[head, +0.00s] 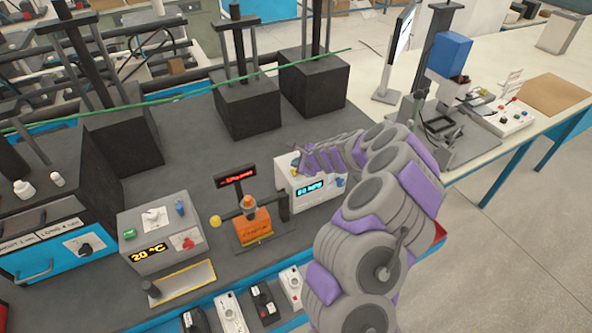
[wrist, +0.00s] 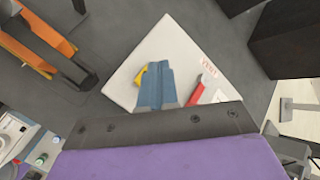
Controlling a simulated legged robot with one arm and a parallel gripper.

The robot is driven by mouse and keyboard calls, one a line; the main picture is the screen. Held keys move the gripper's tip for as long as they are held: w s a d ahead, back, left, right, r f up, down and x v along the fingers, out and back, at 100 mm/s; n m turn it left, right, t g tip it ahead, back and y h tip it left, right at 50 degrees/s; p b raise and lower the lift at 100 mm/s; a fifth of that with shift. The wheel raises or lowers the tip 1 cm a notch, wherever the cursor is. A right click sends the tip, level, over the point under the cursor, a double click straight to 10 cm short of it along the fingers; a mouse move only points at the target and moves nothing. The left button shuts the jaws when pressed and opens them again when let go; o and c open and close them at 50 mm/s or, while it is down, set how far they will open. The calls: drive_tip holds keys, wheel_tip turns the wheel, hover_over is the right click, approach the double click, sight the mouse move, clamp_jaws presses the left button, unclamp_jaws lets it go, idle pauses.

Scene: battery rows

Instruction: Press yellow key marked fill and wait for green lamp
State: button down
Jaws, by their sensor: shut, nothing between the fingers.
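A white box (head: 318,205) with a lit blue display stands on the dark bench in the head view. Its pale top (wrist: 185,50) fills the middle of the wrist view. A yellow key (wrist: 140,75) on that top shows only in part, at the left of my fingers. My gripper (wrist: 154,66) is shut and empty, its blue-grey fingertips over the top beside the yellow key; I cannot tell whether they touch it. In the head view, my gripper (head: 298,163) is at the box's top, which it partly hides. I cannot make out a lit green lamp on this box.
A red lever (wrist: 196,92) with a red-lettered label lies right of my fingers. An orange device (head: 253,226) stands left of the box, and a grey box (head: 165,245) reading 20 °C is farther left. Black blocks (head: 313,82) with posts stand behind.

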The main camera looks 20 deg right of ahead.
drive_tip(key=shift+r, duration=0.1)
wheel_tip(320, 180, up, 5)
drive_tip(key=p, duration=0.4)
idle(0.8)
